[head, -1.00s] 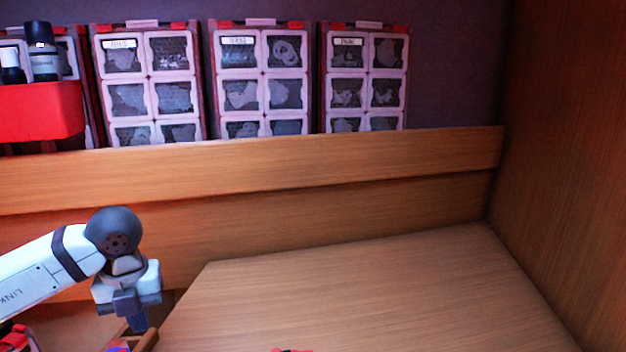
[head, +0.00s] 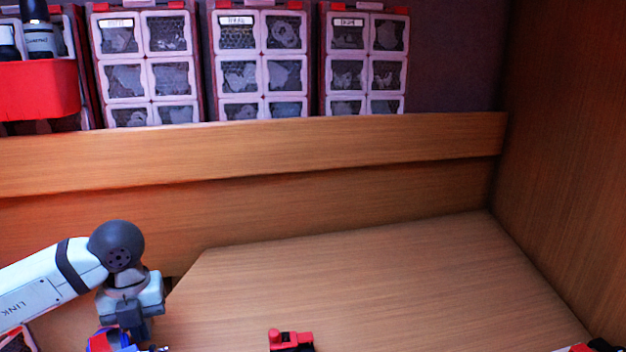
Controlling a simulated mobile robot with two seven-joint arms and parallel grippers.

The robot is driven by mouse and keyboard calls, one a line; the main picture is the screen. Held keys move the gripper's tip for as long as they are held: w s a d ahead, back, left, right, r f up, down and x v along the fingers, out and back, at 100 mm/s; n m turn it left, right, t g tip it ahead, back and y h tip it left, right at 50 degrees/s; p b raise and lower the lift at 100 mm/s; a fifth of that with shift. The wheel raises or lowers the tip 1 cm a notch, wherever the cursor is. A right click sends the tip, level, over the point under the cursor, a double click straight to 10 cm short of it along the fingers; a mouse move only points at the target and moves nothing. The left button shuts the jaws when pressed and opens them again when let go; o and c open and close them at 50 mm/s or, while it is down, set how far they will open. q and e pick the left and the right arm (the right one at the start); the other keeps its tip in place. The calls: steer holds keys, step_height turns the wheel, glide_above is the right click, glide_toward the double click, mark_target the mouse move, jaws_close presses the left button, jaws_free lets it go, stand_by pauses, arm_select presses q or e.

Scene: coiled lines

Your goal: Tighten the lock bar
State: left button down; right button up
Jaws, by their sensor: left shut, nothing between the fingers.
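My left gripper (head: 129,325) is at the lower left, pointing down, with its fingers shut and empty. Just below it, at the picture's bottom edge, is a partly cut-off blue and red thing (head: 100,341); I cannot tell whether the gripper touches it. A small red and black thing (head: 290,340) lies at the bottom middle on the wooden surface. I cannot tell whether either is the lock bar. My right gripper is not in view.
The wooden surface (head: 350,270) is clear across its middle. A wooden ledge (head: 250,150) runs behind it, and a wooden wall (head: 570,150) closes the right side. Several drawer cabinets (head: 259,58) and a red bin (head: 38,90) with bottles stand at the back.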

arm_select(q)
steer(key=shift+s+d, duration=0.4)
steer(key=shift+d, duration=0.05)
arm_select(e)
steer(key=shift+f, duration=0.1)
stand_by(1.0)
arm_select(q)
steer(key=shift+w+d+f+b, duration=0.1)
steer(key=shift+d+b, duration=0.1)
steer(key=shift+b, duration=0.15)
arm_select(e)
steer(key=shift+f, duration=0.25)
arm_select(q)
steer(key=shift+w+d+b, duration=0.25)
steer(key=shift+d+b, duration=0.05)
steer(key=shift+b, duration=0.05)
steer(key=shift+w+d, duration=0.1)
steer(key=shift+d, duration=0.25)
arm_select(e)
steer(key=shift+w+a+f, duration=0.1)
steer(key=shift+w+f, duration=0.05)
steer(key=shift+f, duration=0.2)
arm_select(q)
steer(key=shift+d+b, duration=0.25)
steer(key=shift+b, duration=0.15)
steer(key=shift+w, duration=0.1)
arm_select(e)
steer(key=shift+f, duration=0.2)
